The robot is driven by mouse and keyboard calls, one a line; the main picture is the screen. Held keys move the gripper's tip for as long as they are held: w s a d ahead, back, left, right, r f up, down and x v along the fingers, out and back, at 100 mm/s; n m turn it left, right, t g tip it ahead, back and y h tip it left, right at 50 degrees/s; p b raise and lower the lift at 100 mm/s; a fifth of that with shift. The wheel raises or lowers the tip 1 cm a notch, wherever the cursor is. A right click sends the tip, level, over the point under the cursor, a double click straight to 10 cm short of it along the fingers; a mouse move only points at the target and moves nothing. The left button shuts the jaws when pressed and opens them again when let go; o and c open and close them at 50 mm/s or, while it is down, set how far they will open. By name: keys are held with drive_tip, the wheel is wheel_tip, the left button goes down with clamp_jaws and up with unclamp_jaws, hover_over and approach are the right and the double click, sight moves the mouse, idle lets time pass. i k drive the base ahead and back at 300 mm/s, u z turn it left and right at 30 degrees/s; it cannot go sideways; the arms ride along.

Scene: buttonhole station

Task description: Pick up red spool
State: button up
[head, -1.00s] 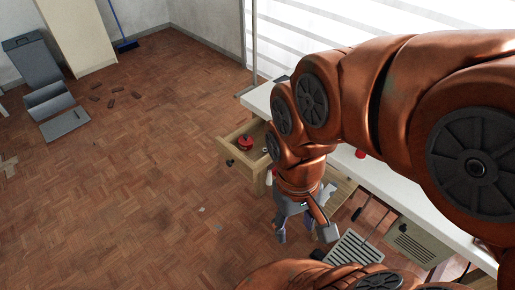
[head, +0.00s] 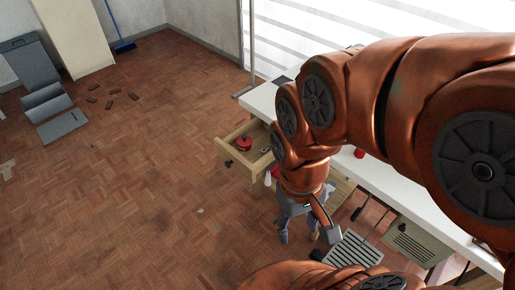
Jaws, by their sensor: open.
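A red round object (head: 244,143) lies in the open wooden drawer (head: 235,163) left of my arm; it is too small to tell for sure whether it is the spool. Another small red object (head: 360,153) stands on the white tabletop, right of my wrist and partly behind my arm. My gripper (head: 299,234) points down in front of the table, below and to the right of the drawer. It is open, with nothing seen between its fingers, and is apart from both red objects.
The white table (head: 258,99) runs along the window, mostly behind my arm. A slatted grey item (head: 352,251) and a beige vented box (head: 412,240) are at the lower right. The parquet floor (head: 130,200) to the left is largely clear.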

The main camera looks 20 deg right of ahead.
sight(358, 154)
drive_tip(key=z, duration=0.9)
drive_tip(key=k, duration=1.3)
drive_tip(key=u, duration=0.8)
drive_tip(key=i, duration=0.95)
drive_tip(key=z, duration=0.3)
